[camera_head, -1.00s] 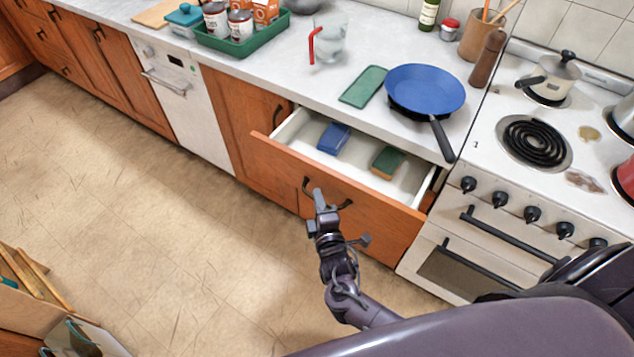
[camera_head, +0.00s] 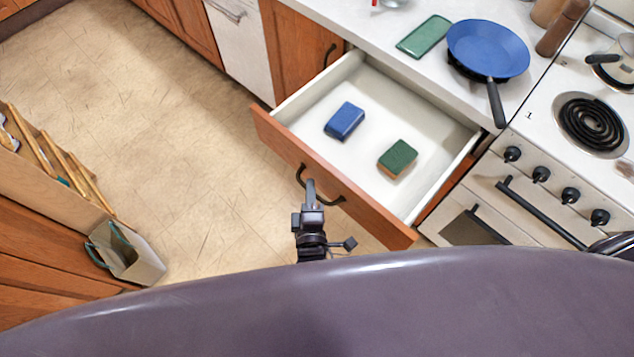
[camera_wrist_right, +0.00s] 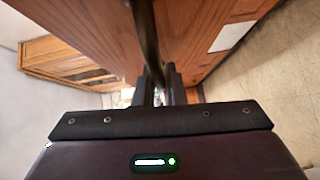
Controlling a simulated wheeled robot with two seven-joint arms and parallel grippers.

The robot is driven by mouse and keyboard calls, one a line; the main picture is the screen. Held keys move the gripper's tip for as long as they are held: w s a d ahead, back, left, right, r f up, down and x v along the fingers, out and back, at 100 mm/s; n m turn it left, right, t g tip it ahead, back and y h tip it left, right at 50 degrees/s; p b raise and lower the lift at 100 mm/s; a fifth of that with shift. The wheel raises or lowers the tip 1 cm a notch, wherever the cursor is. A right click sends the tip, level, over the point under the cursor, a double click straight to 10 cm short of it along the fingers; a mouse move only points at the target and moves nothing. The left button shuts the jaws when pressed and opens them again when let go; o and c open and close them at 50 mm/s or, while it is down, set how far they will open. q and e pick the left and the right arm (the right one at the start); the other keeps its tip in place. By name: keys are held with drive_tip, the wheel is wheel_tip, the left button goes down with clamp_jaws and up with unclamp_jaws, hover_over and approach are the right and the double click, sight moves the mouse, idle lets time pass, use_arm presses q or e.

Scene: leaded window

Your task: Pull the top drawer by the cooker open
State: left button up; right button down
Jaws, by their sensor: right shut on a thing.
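The top drawer (camera_head: 335,190) by the cooker (camera_head: 545,180) stands well open, its wooden front turned towards me. A blue sponge-like block (camera_head: 344,121) and a green and brown sponge (camera_head: 397,158) lie apart on its white floor. My right gripper (camera_head: 311,190) is at the dark bow handle (camera_head: 335,199) on the drawer front, shut on it. In the right wrist view the handle (camera_wrist_right: 145,40) runs down between the fingers (camera_wrist_right: 158,85) against the wood. My left gripper is not in view.
A blue frying pan (camera_head: 488,48) sits on the worktop, its handle jutting over the edge near the drawer. A green mat (camera_head: 424,36) lies beside it. A paper bag (camera_head: 125,255) stands at lower left. The floor (camera_head: 190,130) left of the drawer is clear.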

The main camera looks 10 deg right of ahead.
idle(0.3)
drive_tip(key=c, duration=1.5)
unclamp_jaws()
drive_tip(key=s, duration=0.5)
drive_tip(key=s+a+b, duration=0.1)
drive_tip(key=s, duration=0.2)
drive_tip(key=shift+r, duration=0.25)
drive_tip(key=shift+w, duration=0.1)
